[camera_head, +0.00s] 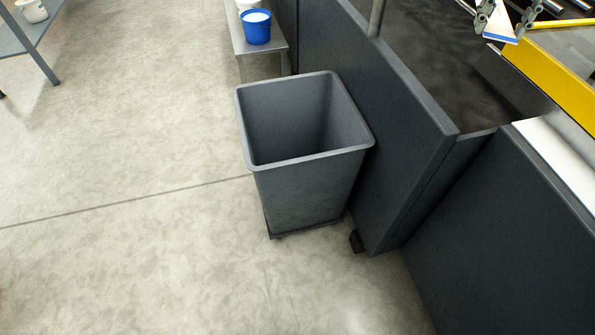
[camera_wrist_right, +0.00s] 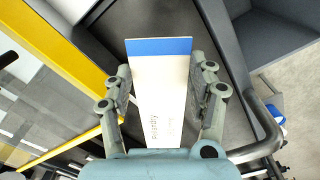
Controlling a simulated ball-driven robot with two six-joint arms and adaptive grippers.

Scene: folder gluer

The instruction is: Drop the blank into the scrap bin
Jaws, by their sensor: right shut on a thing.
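The blank (camera_head: 499,27) is a white flat piece with a blue band along one end, at the top right of the head view. My right gripper (camera_head: 504,17) is shut on it. In the right wrist view the blank (camera_wrist_right: 160,88) stands between the two fingers, blue end outward, with faint print near the palm. The scrap bin (camera_head: 308,153) is a dark grey, open-topped square bin on the floor at the middle of the head view. The gripper and blank are well to the right of the bin, not over its opening. My left gripper is not in view.
Dark grey panels (camera_head: 405,130) stand close along the bin's right side, between it and the gripper. A yellow rail (camera_head: 560,75) lies below the gripper in the picture. A blue bucket (camera_head: 256,27) sits on a low bench behind the bin.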

